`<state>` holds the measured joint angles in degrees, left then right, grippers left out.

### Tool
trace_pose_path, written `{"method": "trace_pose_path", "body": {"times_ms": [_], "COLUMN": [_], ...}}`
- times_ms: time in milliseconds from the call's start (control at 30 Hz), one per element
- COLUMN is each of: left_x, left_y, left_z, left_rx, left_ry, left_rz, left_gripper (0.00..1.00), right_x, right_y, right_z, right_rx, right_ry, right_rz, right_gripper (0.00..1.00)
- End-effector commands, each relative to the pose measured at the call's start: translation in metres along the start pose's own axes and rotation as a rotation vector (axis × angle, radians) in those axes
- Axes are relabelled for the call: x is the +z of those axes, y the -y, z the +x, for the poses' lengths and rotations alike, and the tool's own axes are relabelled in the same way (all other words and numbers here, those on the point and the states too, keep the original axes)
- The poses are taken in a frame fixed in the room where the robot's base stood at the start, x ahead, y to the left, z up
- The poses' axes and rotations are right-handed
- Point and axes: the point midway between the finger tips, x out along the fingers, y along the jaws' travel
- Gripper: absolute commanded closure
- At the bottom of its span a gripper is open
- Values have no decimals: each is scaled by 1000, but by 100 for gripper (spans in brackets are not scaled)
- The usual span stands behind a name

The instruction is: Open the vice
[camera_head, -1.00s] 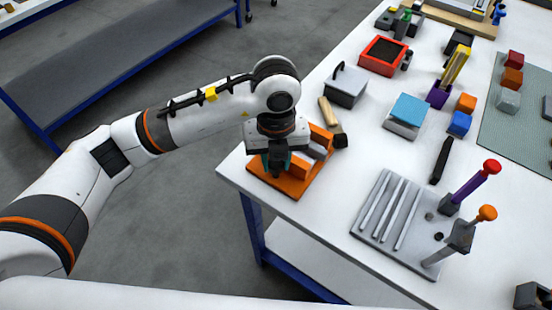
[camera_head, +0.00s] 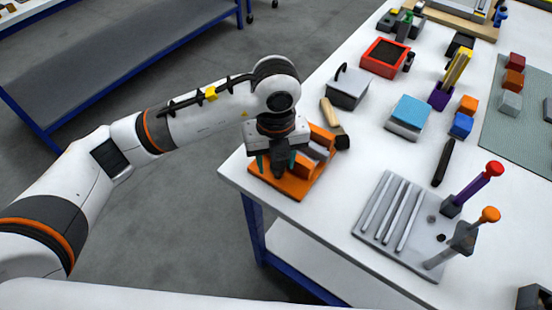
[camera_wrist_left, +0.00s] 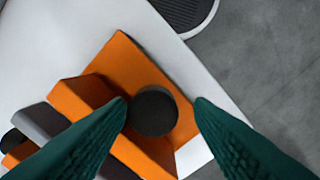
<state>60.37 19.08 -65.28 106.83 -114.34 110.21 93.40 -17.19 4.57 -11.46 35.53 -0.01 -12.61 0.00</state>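The orange vice (camera_head: 287,189) sits at the near left corner of the white table, with grey jaw faces between its orange blocks. In the left wrist view the vice (camera_wrist_left: 132,62) shows a round dark knob (camera_wrist_left: 153,111) at its end. My left gripper (camera_head: 277,163) points down over the vice. Its two green fingers are apart, and the knob lies between them in the left wrist view (camera_wrist_left: 161,101), nearer the left finger. Whether a finger touches the knob is unclear. The wrist partly hides the vice in the head view. My right gripper is out of view.
A hammer (camera_head: 331,112) lies close behind the vice. A grey box (camera_head: 347,92) and a blue-topped block (camera_head: 410,110) stand farther back. A grey rack with rods (camera_head: 381,245) and upright screwdrivers (camera_head: 485,176) is to the right. Left of the table is open floor.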

Motion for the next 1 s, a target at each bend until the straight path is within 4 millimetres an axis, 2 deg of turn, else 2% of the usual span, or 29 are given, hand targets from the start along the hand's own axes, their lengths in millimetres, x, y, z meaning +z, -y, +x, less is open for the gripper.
{"method": "trace_pose_path", "body": {"times_ms": [733, 867, 1000], "left_x": [2, 2, 2], "left_y": [-3, -2, -2], "left_z": [-1, -1, -2], "left_rx": [8, 8, 6], "left_ry": [3, 3, 3], "left_rz": [19, 85, 227], "left_gripper": [48, 48, 48], "right_x": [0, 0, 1], "right_y": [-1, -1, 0], "right_z": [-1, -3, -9], "right_rx": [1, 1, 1], "right_ry": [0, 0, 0], "right_rz": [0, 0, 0], "right_gripper": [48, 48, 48]}}
